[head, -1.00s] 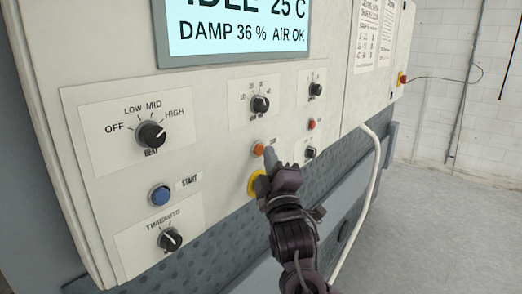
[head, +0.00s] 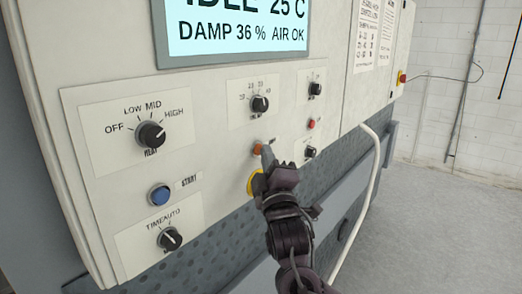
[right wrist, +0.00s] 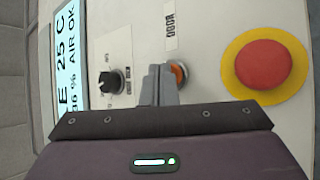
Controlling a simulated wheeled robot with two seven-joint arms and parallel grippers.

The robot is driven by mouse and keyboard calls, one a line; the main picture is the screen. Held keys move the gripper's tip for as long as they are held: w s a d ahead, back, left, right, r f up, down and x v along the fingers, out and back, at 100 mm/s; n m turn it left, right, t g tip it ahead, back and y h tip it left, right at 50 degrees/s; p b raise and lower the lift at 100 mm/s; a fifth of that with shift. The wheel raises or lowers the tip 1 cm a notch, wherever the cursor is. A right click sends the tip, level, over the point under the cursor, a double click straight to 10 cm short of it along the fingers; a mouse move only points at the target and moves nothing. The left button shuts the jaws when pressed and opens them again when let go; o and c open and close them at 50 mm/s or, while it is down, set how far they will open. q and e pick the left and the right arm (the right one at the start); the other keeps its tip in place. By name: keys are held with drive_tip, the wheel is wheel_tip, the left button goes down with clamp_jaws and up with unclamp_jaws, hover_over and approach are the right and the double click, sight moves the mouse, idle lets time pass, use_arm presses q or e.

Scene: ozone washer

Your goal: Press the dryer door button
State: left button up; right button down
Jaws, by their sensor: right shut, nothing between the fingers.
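The orange door button (head: 257,149) sits low on the control panel, above a yellow ring. In the right wrist view, where the panel appears turned sideways, the orange button (right wrist: 181,73) is beside a label reading DOOR (right wrist: 171,25). My right gripper (head: 266,153) is shut and empty, its fingertips at the right edge of the button in the head view. In the right wrist view the closed fingertips (right wrist: 159,72) overlap one side of the button. I cannot tell whether they touch it. My left gripper is not in view.
A red emergency stop (right wrist: 264,65) on a yellow ring (right wrist: 231,76) is close to the fingers. A red button (head: 311,124), a blue start button (head: 160,194) and several knobs are around. A pale hose (head: 366,194) hangs to the right of the panel.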

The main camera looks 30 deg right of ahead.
idle(0.6)
drive_tip(key=shift+s+d, duration=0.25)
drive_tip(key=shift+s, duration=0.5)
drive_tip(key=shift+s+d+b, duration=0.2)
drive_tip(key=shift+s+d, duration=0.1)
drive_tip(key=shift+s, duration=0.45)
drive_tip(key=shift+s+d+b, duration=0.15)
drive_tip(key=shift+s+d, duration=0.2)
drive_tip(key=shift+s, duration=0.45)
drive_tip(key=shift+s+d+b, duration=0.2)
drive_tip(key=shift+s+d, duration=0.1)
drive_tip(key=shift+s, duration=0.45)
